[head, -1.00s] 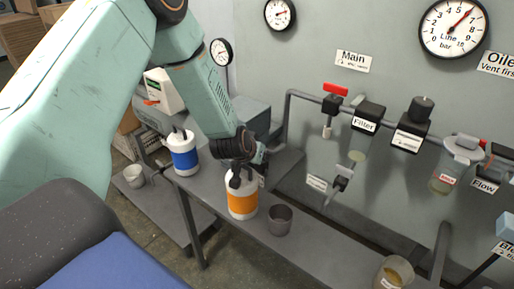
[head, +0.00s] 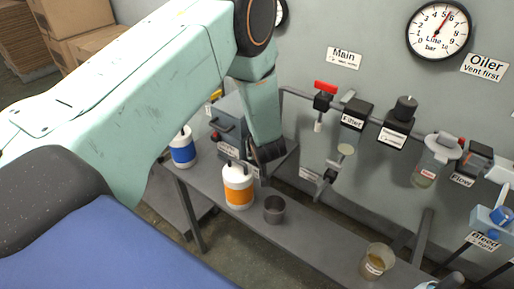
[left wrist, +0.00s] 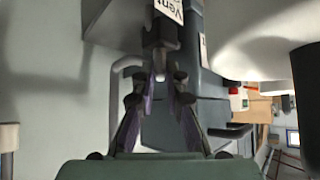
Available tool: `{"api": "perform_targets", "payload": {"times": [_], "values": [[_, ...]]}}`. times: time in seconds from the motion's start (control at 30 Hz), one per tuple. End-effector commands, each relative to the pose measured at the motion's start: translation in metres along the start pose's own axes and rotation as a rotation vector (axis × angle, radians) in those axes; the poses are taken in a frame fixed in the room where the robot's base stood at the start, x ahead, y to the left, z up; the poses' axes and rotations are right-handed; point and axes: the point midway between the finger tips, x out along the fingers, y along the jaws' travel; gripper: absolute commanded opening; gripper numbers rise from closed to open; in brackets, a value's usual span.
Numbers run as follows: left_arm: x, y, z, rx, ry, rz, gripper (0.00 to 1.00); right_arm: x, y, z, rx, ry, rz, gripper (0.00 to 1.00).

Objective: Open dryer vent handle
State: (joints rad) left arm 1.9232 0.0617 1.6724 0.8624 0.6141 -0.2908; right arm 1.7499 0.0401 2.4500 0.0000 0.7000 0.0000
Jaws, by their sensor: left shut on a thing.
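In the left wrist view, a white label reading "Vent" (left wrist: 170,9) sits at the top, beside a dark grey vent handle (left wrist: 160,35) that points down between my fingers. My left gripper (left wrist: 159,80) is shut on this handle, with a finger on each side. The grey-blue dryer body (left wrist: 198,60) is behind and to the right of it. In the head view, my left gripper (head: 267,152) is mostly hidden by its own arm, behind the orange-banded bottle. The dryer (head: 229,122) stands left of the arm there. My right gripper is not in view.
A pipe line with a red handle (head: 325,87), filter (head: 357,114) and oiler runs along the wall.

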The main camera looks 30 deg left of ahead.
Motion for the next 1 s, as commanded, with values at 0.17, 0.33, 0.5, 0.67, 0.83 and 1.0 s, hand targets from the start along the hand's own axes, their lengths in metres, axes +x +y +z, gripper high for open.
{"api": "perform_targets", "payload": {"times": [0.17,0.33,0.5,0.67,0.83,1.0], "values": [[0.0,0.001,-0.003,-0.008,0.007,-0.005,0.0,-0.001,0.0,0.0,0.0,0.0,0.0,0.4],[0.0,0.001,-0.003,-0.009,0.008,-0.005,0.0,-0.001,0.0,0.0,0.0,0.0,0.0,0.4],[0.0,0.001,-0.004,-0.009,0.008,-0.004,0.16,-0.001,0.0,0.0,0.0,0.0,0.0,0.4],[0.0,0.001,-0.002,-0.008,0.005,-0.005,0.22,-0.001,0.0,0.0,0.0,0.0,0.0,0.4],[0.0,0.001,-0.001,-0.007,0.003,-0.005,0.22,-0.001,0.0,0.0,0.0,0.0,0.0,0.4],[-0.01,0.002,-0.001,-0.005,0.002,-0.004,0.22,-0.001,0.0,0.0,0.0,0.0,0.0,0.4]]}}
